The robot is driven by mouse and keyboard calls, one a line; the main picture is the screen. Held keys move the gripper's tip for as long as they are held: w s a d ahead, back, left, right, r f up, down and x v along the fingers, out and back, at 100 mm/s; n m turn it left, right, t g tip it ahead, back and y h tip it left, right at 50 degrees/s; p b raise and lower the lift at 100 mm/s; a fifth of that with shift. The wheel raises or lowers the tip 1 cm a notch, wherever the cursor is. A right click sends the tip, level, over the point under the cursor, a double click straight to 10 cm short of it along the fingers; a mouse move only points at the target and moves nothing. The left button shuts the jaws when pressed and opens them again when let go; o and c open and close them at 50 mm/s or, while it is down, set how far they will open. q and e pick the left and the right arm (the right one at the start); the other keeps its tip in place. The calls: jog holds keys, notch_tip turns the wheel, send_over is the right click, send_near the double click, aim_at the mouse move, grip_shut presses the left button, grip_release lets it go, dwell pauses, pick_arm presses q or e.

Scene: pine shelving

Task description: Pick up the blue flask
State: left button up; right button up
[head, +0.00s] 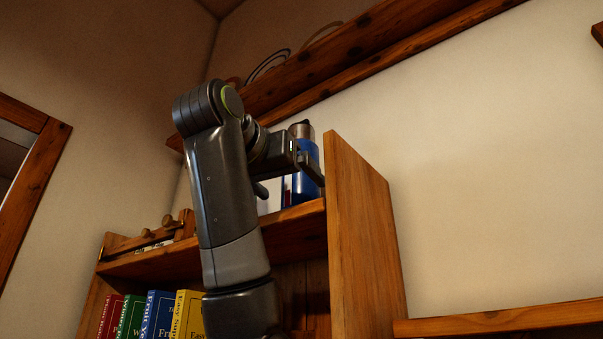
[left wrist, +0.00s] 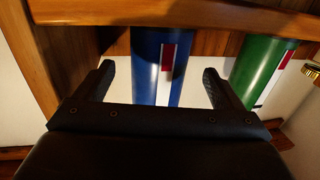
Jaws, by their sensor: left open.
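The blue flask (head: 305,183) stands upright on the upper shelf, beside the right side panel, with a silver and dark top. My left gripper (head: 291,184) is at the flask, and one finger crosses in front of its blue body. In the left wrist view, the blue flask (left wrist: 155,62), with a red and white label, shows between the two spread fingers of my left gripper (left wrist: 158,68). Gaps show on both sides of it; I cannot tell how deep it sits between the fingers. My right gripper is out of view.
A green flask (left wrist: 262,68) stands right of the blue one in the left wrist view. The shelf's side panel (head: 362,220) rises close to the gripper. Several books (head: 158,315) fill the lower shelf. A wooden wall shelf (head: 340,60) hangs above.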

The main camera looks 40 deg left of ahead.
pick_arm(q)
jog(key=shift+p+x, duration=0.3)
jog(key=shift+x, duration=0.75)
jog(key=shift+w+r+p, duration=0.15)
jog(key=shift+w+p, duration=0.15)
jog(key=p+x, duration=0.2)
jog(key=x, duration=0.2)
jog(key=shift+p, duration=0.3)
jog(key=shift+w+a+f, duration=0.2)
jog(key=shift+w, duration=0.15)
jog(key=shift+s+d, duration=0.15)
jog(key=shift+c, duration=1.4)
jog(key=c, duration=1.1)
